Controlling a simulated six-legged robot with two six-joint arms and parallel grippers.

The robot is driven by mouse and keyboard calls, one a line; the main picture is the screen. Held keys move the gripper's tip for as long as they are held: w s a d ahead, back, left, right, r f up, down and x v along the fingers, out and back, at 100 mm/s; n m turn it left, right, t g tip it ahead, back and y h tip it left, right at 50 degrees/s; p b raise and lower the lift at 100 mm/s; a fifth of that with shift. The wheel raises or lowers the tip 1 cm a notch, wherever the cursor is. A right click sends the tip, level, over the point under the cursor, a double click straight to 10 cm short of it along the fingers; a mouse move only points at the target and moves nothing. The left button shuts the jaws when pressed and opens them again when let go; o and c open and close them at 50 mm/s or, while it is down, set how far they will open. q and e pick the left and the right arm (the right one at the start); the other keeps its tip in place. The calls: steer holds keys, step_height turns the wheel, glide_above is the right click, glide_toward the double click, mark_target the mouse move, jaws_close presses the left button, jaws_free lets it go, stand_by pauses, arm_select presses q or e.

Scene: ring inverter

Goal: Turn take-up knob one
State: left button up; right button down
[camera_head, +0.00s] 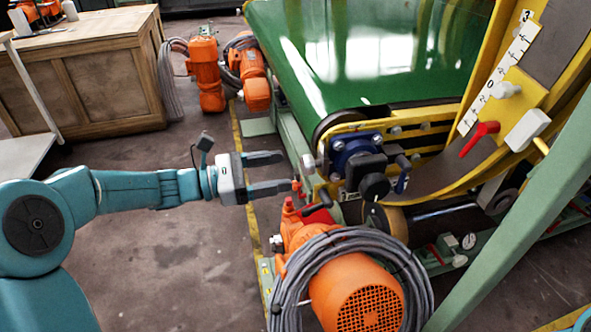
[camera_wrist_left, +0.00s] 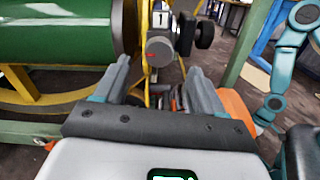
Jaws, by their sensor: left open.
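Take-up knob one is a round grey knob with a red mark, below a white plate marked 1, in the left wrist view (camera_wrist_left: 160,47). In the head view a small grey knob (camera_head: 308,161), apparently the same one, sticks out left of a blue bearing housing (camera_head: 357,152). My left gripper (camera_head: 287,171) points right at it, fingers open and empty. The fingertips appear just short of the knob. In the left wrist view the knob shows beyond and between the fingertips (camera_wrist_left: 160,70). My right gripper is not in view.
A green conveyor belt (camera_head: 370,50) runs behind the knob. An orange motor (camera_head: 357,295) with coiled grey cable stands just below my left gripper. A black round part (camera_wrist_left: 204,35) sits right of the knob. A wooden crate (camera_head: 85,85) stands at the back left; floor between is clear.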

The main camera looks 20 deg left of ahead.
mark_target(303, 167)
arm_select(q)
steer(key=shift+x, duration=2.35)
steer(key=c, duration=1.1)
steer(key=shift+o, duration=0.2)
steer(key=shift+n+b, duration=0.3)
steer(key=shift+b, duration=0.05)
